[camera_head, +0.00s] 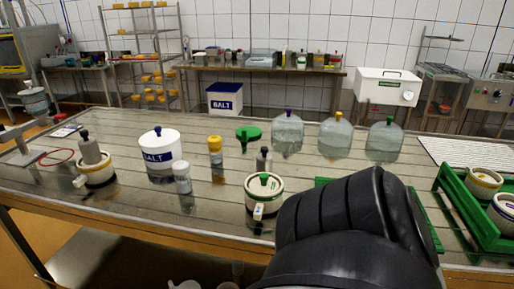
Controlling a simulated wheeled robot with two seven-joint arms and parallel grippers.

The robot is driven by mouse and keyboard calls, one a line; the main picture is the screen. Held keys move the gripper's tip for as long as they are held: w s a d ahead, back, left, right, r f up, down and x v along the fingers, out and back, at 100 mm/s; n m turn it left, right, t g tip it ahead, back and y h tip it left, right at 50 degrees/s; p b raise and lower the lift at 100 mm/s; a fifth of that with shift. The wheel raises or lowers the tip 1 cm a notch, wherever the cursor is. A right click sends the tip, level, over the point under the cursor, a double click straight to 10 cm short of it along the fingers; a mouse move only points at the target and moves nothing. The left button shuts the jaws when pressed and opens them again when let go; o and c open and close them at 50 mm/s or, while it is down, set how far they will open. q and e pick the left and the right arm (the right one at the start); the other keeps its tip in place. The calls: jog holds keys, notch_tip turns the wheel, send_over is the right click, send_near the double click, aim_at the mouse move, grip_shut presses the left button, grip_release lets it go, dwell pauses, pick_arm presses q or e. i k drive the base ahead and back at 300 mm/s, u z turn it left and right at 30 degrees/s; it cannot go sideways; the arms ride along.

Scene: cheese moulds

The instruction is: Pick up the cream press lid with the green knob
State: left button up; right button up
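The cream press lid with the green knob (264,187) sits on top of a cream round mould (262,203) near the middle front of the table. The knob stands upright at the lid's centre. A small pale part sticks out at the mould's front. A large black segment of my own arm covers the table just right of the mould. Neither of my gripper's fingertips shows in the head view, so I cannot see whether they are open or shut.
A grey weight (263,158) stands close behind the mould. A green crate (462,212) with moulds is at the right. A salt tub (160,144), a yellow-capped jar (215,152) and large bottles (336,138) stand farther back.

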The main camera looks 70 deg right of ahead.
aim_at(262, 184)
jog(key=i, duration=1.2)
jog(key=z, duration=2.45)
